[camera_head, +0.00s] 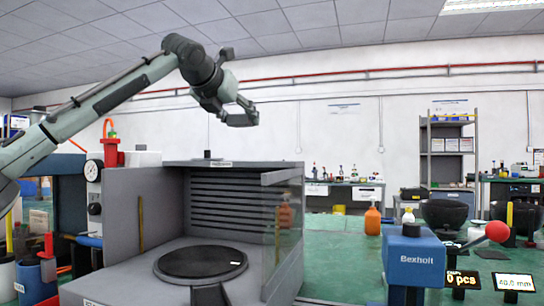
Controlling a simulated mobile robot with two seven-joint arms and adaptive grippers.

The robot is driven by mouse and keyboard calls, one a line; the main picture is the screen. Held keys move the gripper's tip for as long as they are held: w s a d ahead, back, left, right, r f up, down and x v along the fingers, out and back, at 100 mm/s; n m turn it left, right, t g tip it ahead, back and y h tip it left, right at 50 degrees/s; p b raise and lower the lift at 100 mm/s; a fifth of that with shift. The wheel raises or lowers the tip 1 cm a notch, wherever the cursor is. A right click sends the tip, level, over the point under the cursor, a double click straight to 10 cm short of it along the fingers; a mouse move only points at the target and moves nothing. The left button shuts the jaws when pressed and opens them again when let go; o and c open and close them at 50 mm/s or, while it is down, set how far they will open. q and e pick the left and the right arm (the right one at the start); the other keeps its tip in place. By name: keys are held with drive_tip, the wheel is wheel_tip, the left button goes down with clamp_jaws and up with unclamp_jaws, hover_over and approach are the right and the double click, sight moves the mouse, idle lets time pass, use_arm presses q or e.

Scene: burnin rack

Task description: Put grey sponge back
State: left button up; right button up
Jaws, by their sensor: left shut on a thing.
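My left gripper (248,113) is raised high in front of the white wall, above the grey booth (130,210). Its arm comes in from the left. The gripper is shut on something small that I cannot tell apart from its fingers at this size. I cannot pick out a grey sponge for certain anywhere in view. My right gripper is not in view.
The booth has a round black turntable (202,262) and a clear side panel. A blue Bexholt press (413,258) and an orange bottle (372,219) stand to its right on the green bench. A gauge stand (93,171) is at left. Air around the gripper is clear.

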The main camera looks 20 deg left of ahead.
use_arm(q)
drive_tip(key=w+d+f, duration=0.4)
drive_tip(key=d, duration=0.1)
drive_tip(key=shift+w+b, duration=0.25)
drive_tip(key=shift+b, duration=0.05)
wheel_tip(320, 180, down, 3)
drive_tip(key=shift+r+b, duration=0.2)
drive_tip(key=shift+b, duration=0.3)
drive_tip(key=shift+f, duration=0.7)
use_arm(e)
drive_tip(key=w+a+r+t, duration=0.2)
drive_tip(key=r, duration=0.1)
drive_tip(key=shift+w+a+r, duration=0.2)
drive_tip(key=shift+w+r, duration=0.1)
use_arm(q)
drive_tip(key=shift+f, duration=0.15)
drive_tip(key=o, duration=0.8)
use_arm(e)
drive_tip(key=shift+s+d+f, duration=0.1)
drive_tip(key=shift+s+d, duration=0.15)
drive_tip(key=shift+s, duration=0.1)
